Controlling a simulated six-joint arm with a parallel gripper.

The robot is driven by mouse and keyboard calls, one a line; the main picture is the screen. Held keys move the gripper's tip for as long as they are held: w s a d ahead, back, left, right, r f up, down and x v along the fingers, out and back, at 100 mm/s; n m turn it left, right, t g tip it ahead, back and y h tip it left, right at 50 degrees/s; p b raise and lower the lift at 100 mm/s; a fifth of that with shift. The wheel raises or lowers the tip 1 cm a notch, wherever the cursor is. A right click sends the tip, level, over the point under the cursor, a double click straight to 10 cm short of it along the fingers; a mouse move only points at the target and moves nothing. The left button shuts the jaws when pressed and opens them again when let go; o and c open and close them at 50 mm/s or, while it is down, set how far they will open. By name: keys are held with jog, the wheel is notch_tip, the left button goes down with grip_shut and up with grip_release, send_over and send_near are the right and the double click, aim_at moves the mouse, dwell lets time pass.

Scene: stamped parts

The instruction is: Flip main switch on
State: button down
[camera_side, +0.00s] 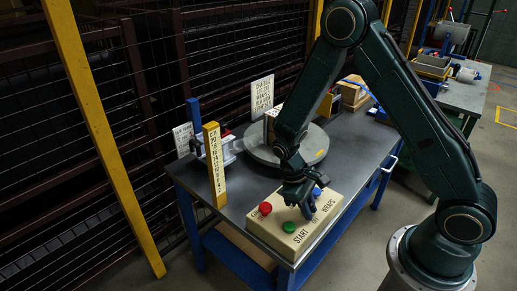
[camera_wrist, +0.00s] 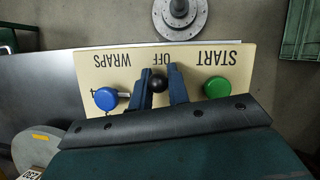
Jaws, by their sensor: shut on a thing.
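A beige control panel (camera_side: 322,222) sits on the front corner of the dark table; it also shows in the wrist view (camera_wrist: 230,57), with its lettering upside down. My gripper (camera_side: 300,196) is over the middle of it. In the wrist view my gripper (camera_wrist: 160,82) is shut on a black ball-topped switch (camera_wrist: 158,83), a finger on either side, beside the word OFF. A green button (camera_wrist: 216,87) is to the right by START. A blue knob (camera_wrist: 107,98) on a short metal shaft is to the left by WRAPS. The switch's lower part is hidden.
A red button (camera_side: 265,208) is at the panel's left end. A grey round turntable (camera_side: 262,150) stands behind the panel, with a yellow numbered post (camera_side: 214,165) to its left. Wire fencing runs behind the table.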

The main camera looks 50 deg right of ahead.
jog(key=shift+w+g, duration=0.2)
jog(key=shift+g, duration=0.2)
jog(key=shift+w+g, duration=0.35)
jog(key=shift+g, duration=0.65)
jog(key=shift+w+g, duration=0.3)
jog(key=shift+g, duration=0.6)
jog(key=shift+w+g, duration=0.25)
jog(key=shift+g, duration=0.65)
jog(key=shift+w+n+g, duration=0.1)
jog(key=shift+n+g, duration=0.2)
jog(key=c, duration=1.4)
grip_release()
jog(key=shift+r+t, duration=0.1)
jog(key=shift+t, duration=0.3)
